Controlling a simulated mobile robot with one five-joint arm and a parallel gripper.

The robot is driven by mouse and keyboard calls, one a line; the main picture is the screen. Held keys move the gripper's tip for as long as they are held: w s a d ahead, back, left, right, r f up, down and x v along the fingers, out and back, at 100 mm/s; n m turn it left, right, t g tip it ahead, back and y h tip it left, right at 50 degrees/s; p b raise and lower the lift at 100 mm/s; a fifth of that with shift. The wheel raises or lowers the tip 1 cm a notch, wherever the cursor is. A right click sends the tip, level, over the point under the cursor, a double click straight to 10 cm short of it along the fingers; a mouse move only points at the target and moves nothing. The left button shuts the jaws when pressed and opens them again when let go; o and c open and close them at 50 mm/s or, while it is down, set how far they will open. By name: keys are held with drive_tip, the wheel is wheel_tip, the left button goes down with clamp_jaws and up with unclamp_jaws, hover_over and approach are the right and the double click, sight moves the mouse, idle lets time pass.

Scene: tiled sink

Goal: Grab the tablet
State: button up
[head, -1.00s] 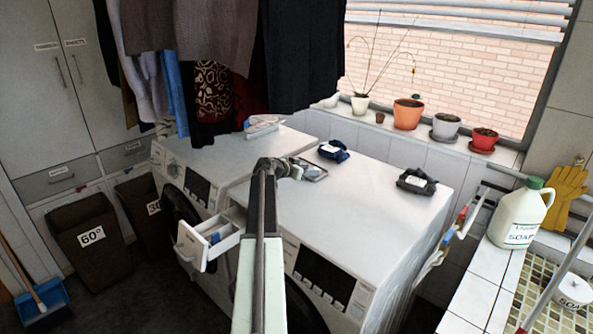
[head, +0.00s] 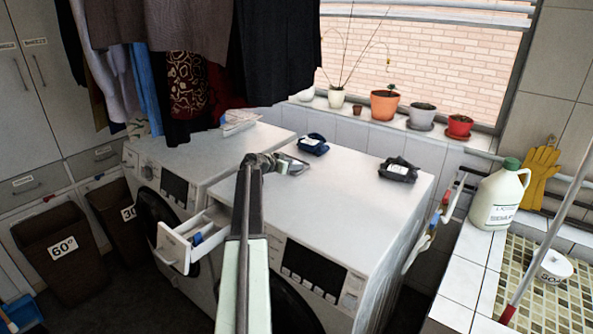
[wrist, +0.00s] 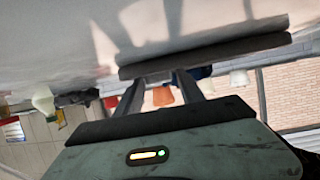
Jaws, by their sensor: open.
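The tablet (head: 294,164) is a small flat grey-dark slab on the white top of the right washing machine, partly hidden by my gripper. In the wrist view, which is upside down, what looks like the tablet (wrist: 205,55) is a long dark bar beyond the fingers. My gripper (head: 268,161) is at the tablet's left side in the head view. In the wrist view my gripper (wrist: 160,80) has its two fingers apart with nothing clearly held between them. I cannot tell whether the fingertips touch the tablet.
A blue packet (head: 313,144) lies just behind the tablet and a black packet (head: 398,170) to the right. An open detergent drawer (head: 188,242) juts out in front. Hanging clothes (head: 190,85) are above left. Potted plants (head: 384,105) line the sill. The right machine's front top is clear.

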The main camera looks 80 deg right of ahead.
drive_tip(key=shift+s+d+f, duration=0.2)
drive_tip(key=shift+s+d, duration=0.05)
drive_tip(key=shift+d, duration=0.1)
drive_tip(key=shift+r, duration=0.1)
drive_tip(key=shift+c, duration=0.3)
clamp_jaws()
drive_tip(key=shift+r+p, duration=0.55)
drive_tip(key=shift+p, duration=0.05)
wheel_tip(320, 180, up, 3)
drive_tip(key=p, duration=0.3)
drive_tip(key=shift+r, duration=0.15)
drive_tip(key=w+a, duration=0.2)
drive_tip(key=a, duration=0.2)
drive_tip(key=w+a, duration=0.3)
drive_tip(key=a, duration=0.2)
drive_tip(key=w+a+p, duration=0.1)
drive_tip(key=w+a, duration=0.1)
drive_tip(key=a, duration=0.3)
drive_tip(key=shift+w+a+r, duration=0.1)
drive_tip(key=shift+w+r, duration=0.2)
